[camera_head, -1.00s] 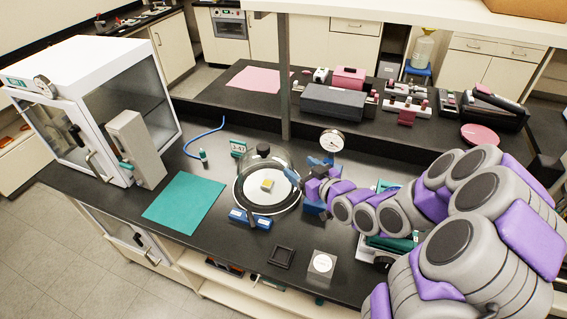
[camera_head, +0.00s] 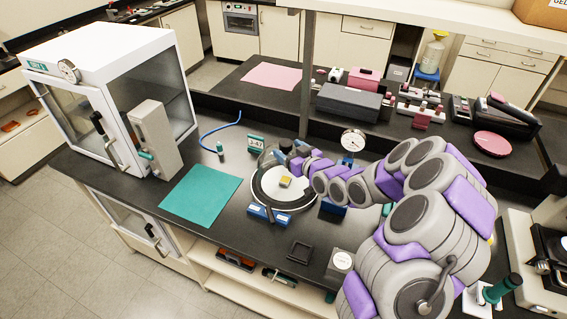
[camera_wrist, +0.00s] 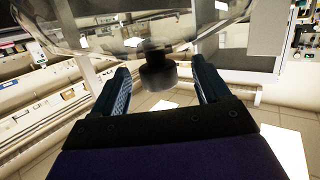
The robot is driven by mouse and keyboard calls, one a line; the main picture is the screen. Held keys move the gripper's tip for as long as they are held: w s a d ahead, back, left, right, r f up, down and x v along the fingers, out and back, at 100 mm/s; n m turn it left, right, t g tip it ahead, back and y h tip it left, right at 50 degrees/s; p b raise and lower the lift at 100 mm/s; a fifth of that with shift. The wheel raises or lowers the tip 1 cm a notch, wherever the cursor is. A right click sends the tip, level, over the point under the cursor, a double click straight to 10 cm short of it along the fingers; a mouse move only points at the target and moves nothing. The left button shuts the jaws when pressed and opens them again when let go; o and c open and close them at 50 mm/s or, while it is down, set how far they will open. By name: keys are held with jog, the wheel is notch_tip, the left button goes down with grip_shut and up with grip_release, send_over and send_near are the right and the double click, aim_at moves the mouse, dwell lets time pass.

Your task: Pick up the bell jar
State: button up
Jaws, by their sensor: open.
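The bell jar (camera_head: 266,160) is a clear glass dome with a dark knob (camera_head: 286,145). In the head view it stands over a round white plate (camera_head: 265,190) with a dark rim, and a small yellow block (camera_head: 285,182) shows on the plate. My gripper (camera_head: 290,157) is at the dome's upper right, close to the knob, and partly hides the jar. In the wrist view the dark knob (camera_wrist: 157,68) sits between the two open fingers (camera_wrist: 160,85), with clear gaps on both sides. The glass (camera_wrist: 150,20) fills the top of that view.
A teal mat (camera_head: 200,195) lies left of the plate, with a white glass-fronted cabinet (camera_head: 120,90) beyond it. A dial gauge (camera_head: 353,140) stands right of the jar. Blue blocks (camera_head: 268,214) sit at the plate's front, and a small black tray (camera_head: 300,252) lies near the bench edge.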

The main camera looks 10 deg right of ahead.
aim_at(283, 142)
jog(key=shift+s+a+r, duration=0.2)
jog(key=shift+r, duration=0.05)
jog(key=w, duration=0.3)
jog(key=shift+w+d+f+b, duration=0.1)
jog(key=shift+w+b, duration=0.15)
jog(key=shift+b, duration=0.05)
jog(key=shift+w+a+f, duration=0.1)
jog(key=shift+w+a, duration=0.3)
jog(key=shift+w, duration=0.1)
jog(key=shift+w+a, duration=0.1)
jog(key=shift+a, duration=0.4)
jog(key=shift+d, duration=0.5)
jog(key=c, duration=0.7)
jog(key=shift+a, duration=0.3)
grip_shut()
